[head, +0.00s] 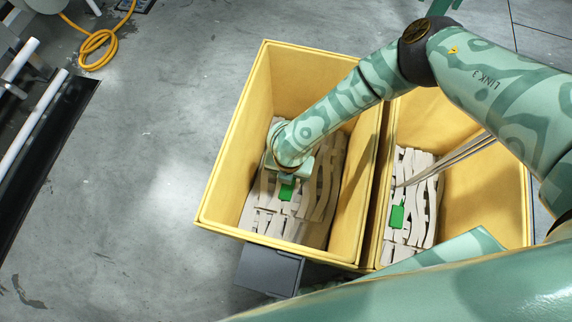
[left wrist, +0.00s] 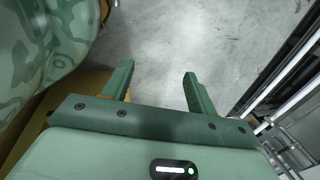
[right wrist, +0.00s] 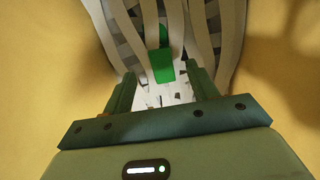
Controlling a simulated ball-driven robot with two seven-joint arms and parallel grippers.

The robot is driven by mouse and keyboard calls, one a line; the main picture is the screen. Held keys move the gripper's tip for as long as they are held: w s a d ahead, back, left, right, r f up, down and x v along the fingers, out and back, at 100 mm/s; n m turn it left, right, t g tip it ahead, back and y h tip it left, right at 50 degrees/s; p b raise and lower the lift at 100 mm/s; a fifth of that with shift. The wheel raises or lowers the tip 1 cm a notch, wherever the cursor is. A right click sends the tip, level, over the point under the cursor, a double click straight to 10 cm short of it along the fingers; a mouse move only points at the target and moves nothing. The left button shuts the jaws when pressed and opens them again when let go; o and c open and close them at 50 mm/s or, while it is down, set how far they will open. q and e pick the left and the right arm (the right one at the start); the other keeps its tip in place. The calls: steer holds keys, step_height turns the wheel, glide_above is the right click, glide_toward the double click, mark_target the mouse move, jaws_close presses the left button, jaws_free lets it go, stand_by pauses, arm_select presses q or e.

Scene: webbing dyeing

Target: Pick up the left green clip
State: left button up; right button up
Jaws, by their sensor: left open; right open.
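The left green clip (head: 287,190) lies on the webbing strips in the left yellow bin, just below my right gripper (head: 286,178). In the right wrist view the green clip (right wrist: 161,66) shows between and beyond the fingertips of the right gripper (right wrist: 161,74), which is open and empty. I cannot tell how far the clip is from the fingers. A second green clip (head: 397,216) lies on webbing in the right bin. My left gripper (left wrist: 158,70) is open and empty above grey floor in the left wrist view.
The left yellow bin (head: 228,150) has tall walls around my right arm. The right bin (head: 477,205) stands beside it, with webbing strips (head: 460,152) rising over its edge. A grey box (head: 268,270) is at the left bin's front.

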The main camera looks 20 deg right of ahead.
mark_target(286, 192)
steer(key=shift+f, duration=0.65)
steer(key=f+b, duration=0.2)
steer(key=f, duration=0.1)
steer(key=f+b, duration=0.2)
steer(key=shift+s+a, duration=0.1)
steer(key=shift+s, duration=0.15)
arm_select(q)
steer(key=w+d+r+n+t+h, duration=0.1)
steer(key=w+d+r+t+h, duration=0.1)
steer(key=w+d, duration=0.3)
steer(key=shift+w+d+r+t, duration=0.3)
steer(key=shift+w+t, duration=0.1)
steer(key=shift+w, duration=0.1)
arm_select(e)
steer(key=shift+r, duration=0.15)
steer(key=c, duration=1.1)
